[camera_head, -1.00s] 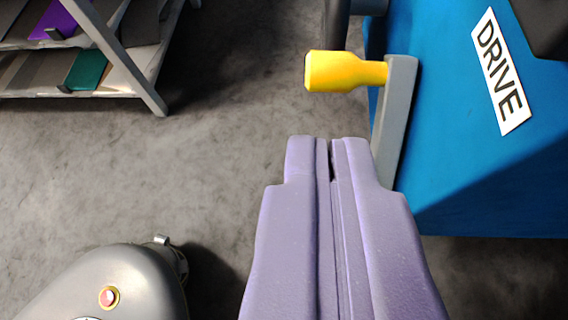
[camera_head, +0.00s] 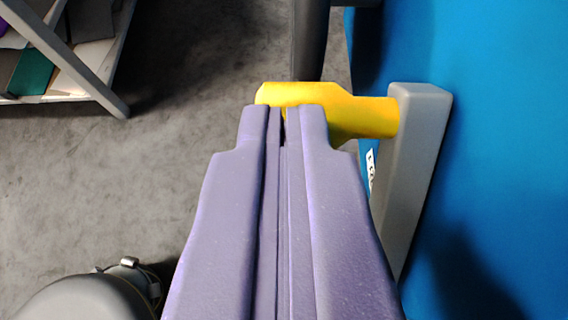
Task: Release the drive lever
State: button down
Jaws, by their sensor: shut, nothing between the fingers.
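The drive lever is a grey arm (camera_head: 410,165) with a yellow handle (camera_head: 362,116) that sticks out to the left from its upper end. It stands beside the blue machine (camera_head: 500,150). My gripper (camera_head: 284,112) is shut and empty, with two purple fingers side by side. Its tips overlap the left part of the yellow handle in the picture and hide some of its lower side. I cannot tell whether the tips touch the handle.
A grey-framed rack (camera_head: 75,60) with coloured sheets stands at the upper left. A dark grey post (camera_head: 309,40) rises behind the handle. A rounded grey body (camera_head: 85,297) is at the lower left. Bare grey floor (camera_head: 180,130) lies between them.

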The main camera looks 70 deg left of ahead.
jog(key=x, duration=0.2)
jog(key=shift+a, duration=0.35)
jog(key=shift+r, duration=0.1)
